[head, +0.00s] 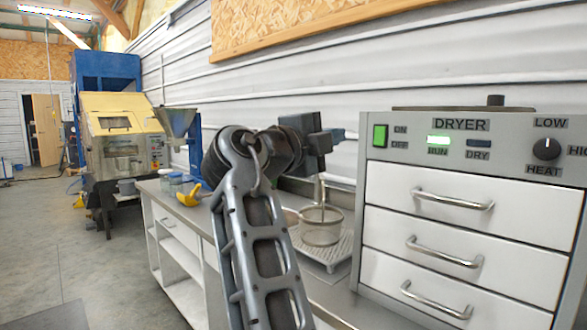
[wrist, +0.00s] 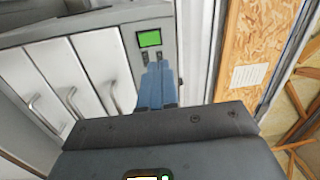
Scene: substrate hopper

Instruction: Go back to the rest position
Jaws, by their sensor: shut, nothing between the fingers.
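My gripper (head: 338,134) is raised above the bench in the head view, just left of the dryer. In the wrist view its blue fingers (wrist: 157,86) are together, with nothing between them. The grey dryer (head: 372,215) has white drawers, all looking closed, a green ON/OFF switch (head: 380,136) and a lit RUN lamp (head: 438,140). The switch also shows in the wrist view (wrist: 149,38), just beyond the fingertips; I cannot tell the gap between them.
A mesh sieve (head: 321,226) stands on a perforated tray (head: 334,252) below my gripper. A yellow scoop (head: 188,195) and small tubs (head: 170,183) sit on the bench's left end. A metal funnel (head: 175,125) and a yellow-and-blue machine (head: 121,145) stand farther back. Floor at left is clear.

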